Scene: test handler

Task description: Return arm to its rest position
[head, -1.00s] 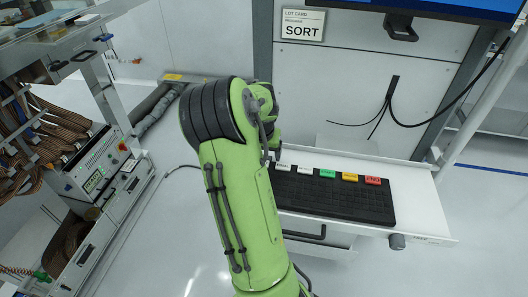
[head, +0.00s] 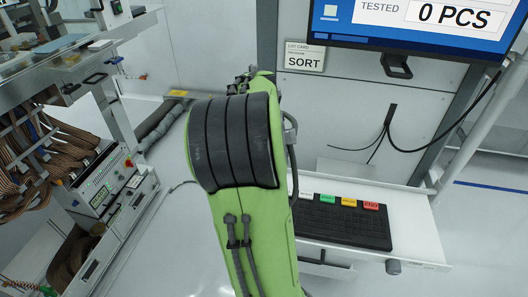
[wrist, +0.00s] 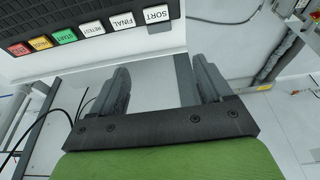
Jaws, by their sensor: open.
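My green arm with a black ribbed joint fills the middle of the head view and hides what lies behind it. My gripper (wrist: 163,88) shows in the wrist view with its two dark fingers spread apart and nothing between them. In the head view the gripper is hidden behind the arm. The wrist view shows it near a row of colored keys, among them a white SORT key (wrist: 157,14), and apart from them as far as I can tell.
A keyboard (head: 345,226) with colored keys lies on a white shelf (head: 415,240) at right. A monitor (head: 420,22) hangs above, with a SORT lot card (head: 305,58) beside it. A test machine with brown cables (head: 55,150) stands at left. Open floor lies between.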

